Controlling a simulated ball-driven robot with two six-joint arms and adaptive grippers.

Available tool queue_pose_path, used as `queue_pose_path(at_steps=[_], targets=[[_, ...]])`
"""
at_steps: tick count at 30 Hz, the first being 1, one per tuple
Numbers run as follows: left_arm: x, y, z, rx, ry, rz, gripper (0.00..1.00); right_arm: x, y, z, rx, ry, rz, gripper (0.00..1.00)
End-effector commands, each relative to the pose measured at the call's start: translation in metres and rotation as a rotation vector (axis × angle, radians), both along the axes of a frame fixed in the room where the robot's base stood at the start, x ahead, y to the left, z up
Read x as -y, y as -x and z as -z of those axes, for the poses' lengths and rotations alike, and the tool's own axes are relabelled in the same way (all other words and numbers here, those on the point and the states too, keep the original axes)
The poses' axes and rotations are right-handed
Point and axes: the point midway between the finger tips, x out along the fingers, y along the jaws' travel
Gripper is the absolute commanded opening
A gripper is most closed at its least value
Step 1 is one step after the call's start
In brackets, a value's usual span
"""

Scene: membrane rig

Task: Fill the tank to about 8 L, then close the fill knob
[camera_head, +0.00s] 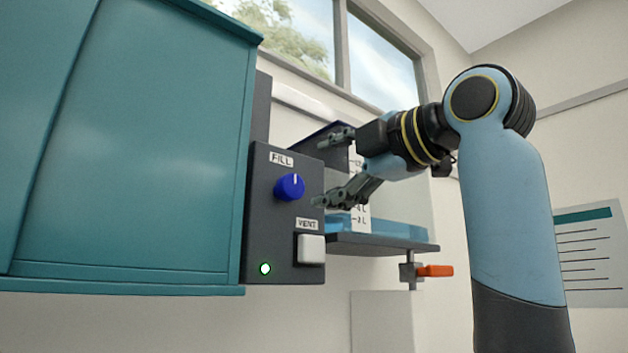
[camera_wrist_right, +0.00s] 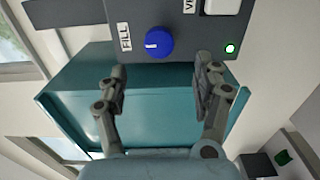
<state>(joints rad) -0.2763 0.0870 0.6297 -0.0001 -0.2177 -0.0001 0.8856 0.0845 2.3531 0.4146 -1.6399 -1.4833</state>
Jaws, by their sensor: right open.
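The blue fill knob (camera_head: 289,187) sits under the FILL label on a dark control panel (camera_head: 262,225). Its white mark points up toward the label. It also shows in the right wrist view (camera_wrist_right: 159,42). The clear tank holds a shallow layer of blue water (camera_head: 385,229), with its surface near the 2 L mark of the white scale (camera_head: 360,212). My gripper hides part of the scale. My right gripper (camera_head: 328,170) is open and empty, just right of the panel, with its fingers toward the knob and apart from it. My left gripper is not in view.
A white VENT switch (camera_head: 311,249) and a lit green lamp (camera_head: 264,269) are low on the panel. A large teal cabinet (camera_head: 130,150) fills the left. An orange-handled valve (camera_head: 435,271) hangs under the tank's shelf. A chart (camera_head: 592,255) is on the right wall.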

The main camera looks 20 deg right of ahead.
Motion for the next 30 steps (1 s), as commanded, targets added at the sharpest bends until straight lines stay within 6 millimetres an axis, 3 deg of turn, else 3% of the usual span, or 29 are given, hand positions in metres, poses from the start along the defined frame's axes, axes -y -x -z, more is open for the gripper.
queue_pose_path(at_steps=[11, 16, 23, 30], targets=[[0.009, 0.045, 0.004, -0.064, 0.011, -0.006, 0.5, -0.013, -0.035, 0.001, -0.003, -0.003, -0.002, 0.67], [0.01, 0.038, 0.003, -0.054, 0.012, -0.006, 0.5, -0.021, -0.056, 0.001, -0.003, -0.002, -0.001, 0.67], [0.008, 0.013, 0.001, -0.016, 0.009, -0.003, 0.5, -0.028, -0.076, 0.0, -0.001, -0.002, -0.001, 0.67], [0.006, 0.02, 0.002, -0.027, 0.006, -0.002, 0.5, -0.03, -0.084, 0.001, -0.002, -0.002, 0.001, 0.67]])
